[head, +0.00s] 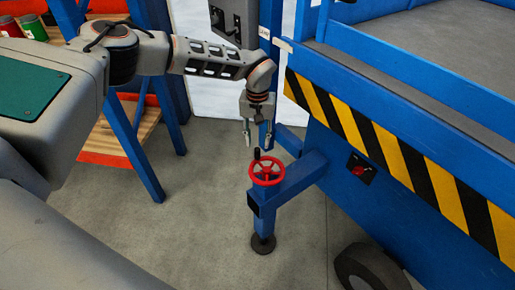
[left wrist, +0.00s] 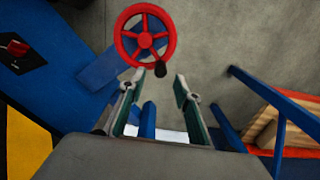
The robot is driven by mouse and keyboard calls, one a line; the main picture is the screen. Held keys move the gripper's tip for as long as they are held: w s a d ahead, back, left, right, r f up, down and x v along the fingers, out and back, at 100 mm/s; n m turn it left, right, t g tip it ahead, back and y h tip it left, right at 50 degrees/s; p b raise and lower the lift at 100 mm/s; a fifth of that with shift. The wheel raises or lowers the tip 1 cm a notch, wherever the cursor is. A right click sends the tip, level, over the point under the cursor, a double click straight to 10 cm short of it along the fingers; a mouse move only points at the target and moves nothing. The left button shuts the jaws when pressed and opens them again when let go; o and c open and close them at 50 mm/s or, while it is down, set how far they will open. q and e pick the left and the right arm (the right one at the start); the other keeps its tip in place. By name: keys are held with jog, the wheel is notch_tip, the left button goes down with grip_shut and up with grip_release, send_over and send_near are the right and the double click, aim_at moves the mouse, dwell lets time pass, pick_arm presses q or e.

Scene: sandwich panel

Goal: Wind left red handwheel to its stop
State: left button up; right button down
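The red handwheel (head: 266,171) lies flat on top of a blue outrigger leg in the head view, with a black crank knob standing at its far rim. In the left wrist view the red handwheel (left wrist: 145,35) is ahead of the fingers, its black knob (left wrist: 160,69) on the near side facing the gap. My left gripper (head: 257,143) points down just above the wheel and knob. It is open, and its fingers (left wrist: 157,88) are apart with nothing between them. Whether a finger touches the knob cannot be told. My right gripper is not in view.
The blue outrigger leg (head: 264,220) stands on a round black foot. A blue machine with a yellow-black striped edge (head: 375,140) and a red switch (head: 358,171) fills the right. A wooden-shelved blue rack (head: 130,135) stands at left. Grey floor is clear between.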

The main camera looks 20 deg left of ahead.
pick_arm(q)
notch_tip(320, 180, up, 6)
jog(key=shift+f, duration=0.1)
dwell(0.5)
